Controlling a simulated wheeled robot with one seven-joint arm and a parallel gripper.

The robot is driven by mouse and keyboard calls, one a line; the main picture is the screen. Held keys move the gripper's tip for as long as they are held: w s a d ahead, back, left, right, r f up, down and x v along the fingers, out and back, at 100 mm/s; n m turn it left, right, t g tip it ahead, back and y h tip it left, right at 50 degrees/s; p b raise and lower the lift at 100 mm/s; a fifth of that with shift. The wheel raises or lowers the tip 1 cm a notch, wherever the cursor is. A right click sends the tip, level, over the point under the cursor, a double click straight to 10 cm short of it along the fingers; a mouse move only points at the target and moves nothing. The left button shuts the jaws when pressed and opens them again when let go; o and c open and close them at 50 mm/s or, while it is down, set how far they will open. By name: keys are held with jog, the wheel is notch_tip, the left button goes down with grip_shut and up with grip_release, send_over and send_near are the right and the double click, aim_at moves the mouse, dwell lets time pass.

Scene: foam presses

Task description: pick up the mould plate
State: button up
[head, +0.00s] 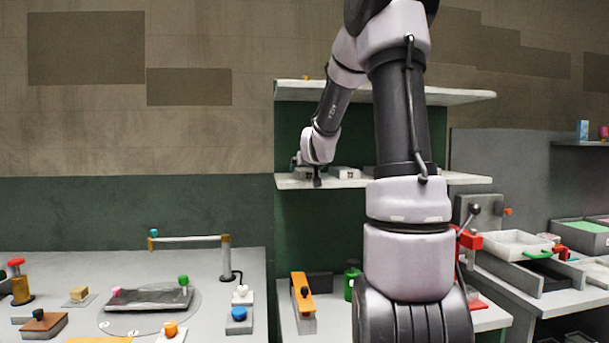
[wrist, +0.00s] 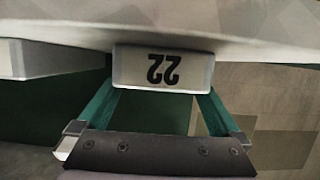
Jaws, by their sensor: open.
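A pale plate (wrist: 163,69) marked 22, upside down in the wrist view, sits on the middle shelf (head: 330,183); I take it for the mould plate. My gripper (wrist: 160,98) is open, with one green finger on each side of the plate's near end. I cannot tell whether the fingers touch it. In the head view my gripper (head: 312,174) is at the left end of that shelf and mostly covers this plate.
A second pale plate (head: 345,173) stands close to the right on the same shelf; it shows at left in the wrist view (wrist: 45,59). An upper shelf (head: 330,91) lies above. Benches below hold a black tray (head: 148,299) and an orange-handled press (head: 303,293).

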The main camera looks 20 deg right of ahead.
jog(key=shift+x, duration=1.4)
grip_shut()
jog(key=shift+d+r, duration=0.1)
jog(key=shift+r, duration=0.05)
notch_tip(320, 180, up, 10)
jog(key=shift+f, duration=0.1)
jog(key=shift+s, duration=0.1)
